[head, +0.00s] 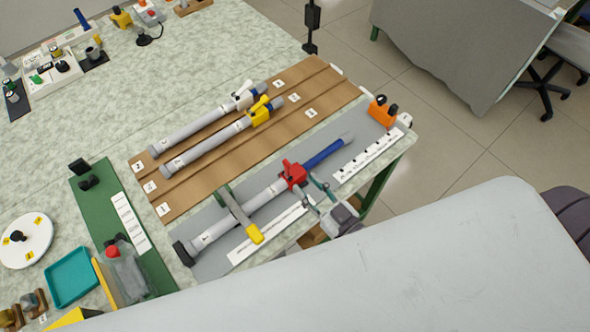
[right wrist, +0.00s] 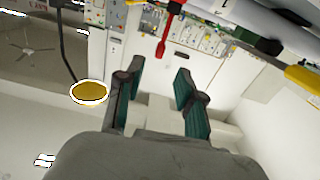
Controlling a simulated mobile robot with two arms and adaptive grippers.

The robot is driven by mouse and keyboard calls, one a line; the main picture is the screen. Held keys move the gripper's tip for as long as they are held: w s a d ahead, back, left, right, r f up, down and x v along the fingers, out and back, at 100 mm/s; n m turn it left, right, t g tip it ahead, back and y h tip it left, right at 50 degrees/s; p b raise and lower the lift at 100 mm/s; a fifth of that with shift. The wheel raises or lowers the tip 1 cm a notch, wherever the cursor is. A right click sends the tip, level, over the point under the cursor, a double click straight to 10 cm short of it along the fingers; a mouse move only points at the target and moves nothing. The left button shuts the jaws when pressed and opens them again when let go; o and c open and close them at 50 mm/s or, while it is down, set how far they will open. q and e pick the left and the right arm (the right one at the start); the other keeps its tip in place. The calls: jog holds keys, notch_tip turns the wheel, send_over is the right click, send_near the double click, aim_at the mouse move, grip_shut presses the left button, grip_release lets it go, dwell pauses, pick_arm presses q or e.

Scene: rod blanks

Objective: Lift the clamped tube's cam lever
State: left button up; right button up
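The clamped tube (head: 240,210) is grey with a blue inner rod (head: 326,152) and a red cam collar (head: 293,176) whose small lever (head: 286,165) sticks up. A green clamp bar with a yellow handle (head: 255,234) crosses the tube on a grey mat. My right gripper (head: 308,184) is open beside the red collar, on the table-edge side. In the right wrist view the red lever (right wrist: 164,38) hangs beyond the open fingers (right wrist: 158,82), with nothing between them. Contact with the collar cannot be told. My left gripper is not in view.
Two more tubes, with a white collar (head: 243,97) and a yellow collar (head: 263,110), lie on a grooved brown board (head: 320,95). An orange block (head: 381,111) stands at the mat's far end. A green mat (head: 95,190) and teal tray (head: 72,277) are at left.

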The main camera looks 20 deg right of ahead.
jog(key=v, duration=0.3)
jog(key=shift+s+d, duration=0.15)
jog(key=shift+s, duration=0.15)
dwell(0.3)
